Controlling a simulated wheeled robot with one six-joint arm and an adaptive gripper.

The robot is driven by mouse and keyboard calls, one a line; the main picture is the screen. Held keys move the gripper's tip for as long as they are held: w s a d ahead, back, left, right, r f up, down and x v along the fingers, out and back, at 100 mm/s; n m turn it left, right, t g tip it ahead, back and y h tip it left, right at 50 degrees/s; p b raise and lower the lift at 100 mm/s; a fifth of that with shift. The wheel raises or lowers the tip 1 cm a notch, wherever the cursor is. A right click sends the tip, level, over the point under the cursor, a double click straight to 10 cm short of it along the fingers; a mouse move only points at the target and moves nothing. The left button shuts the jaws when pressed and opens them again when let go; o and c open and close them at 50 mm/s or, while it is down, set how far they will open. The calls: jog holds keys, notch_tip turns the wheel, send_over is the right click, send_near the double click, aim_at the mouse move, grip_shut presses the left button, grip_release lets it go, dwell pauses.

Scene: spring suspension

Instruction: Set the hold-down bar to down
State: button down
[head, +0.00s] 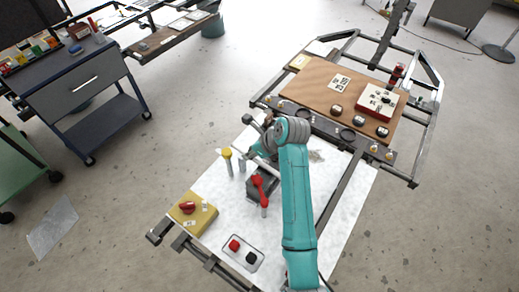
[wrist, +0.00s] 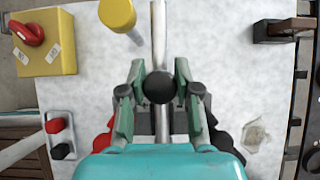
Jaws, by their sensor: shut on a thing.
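The hold-down bar appears to be the pale metal rod (wrist: 159,35) running up and down the middle of the wrist view. A black ball knob (wrist: 159,87) sits on its line. My gripper (wrist: 159,93) has a finger on each side of the knob and is shut on it. In the head view my gripper (head: 264,143) is above the white board, and my teal arm hides much of the bar. The bar's tilt and far end cannot be told clearly.
A red-handled lever (head: 259,183) stands left of my arm, near a yellow-capped post (head: 227,154). A yellow box with a red knob (head: 188,207) and a red-and-black button box (head: 242,252) are nearer. A brown board (head: 315,75) lies beyond.

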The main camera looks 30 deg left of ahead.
aim_at(267, 166)
jog(key=shift+a+f, duration=0.3)
jog(key=shift+f, duration=0.6)
jog(key=c, duration=0.8)
grip_release()
jog(key=shift+c, duration=0.2)
jog(key=v, duration=1.2)
jog(key=shift+d, duration=0.1)
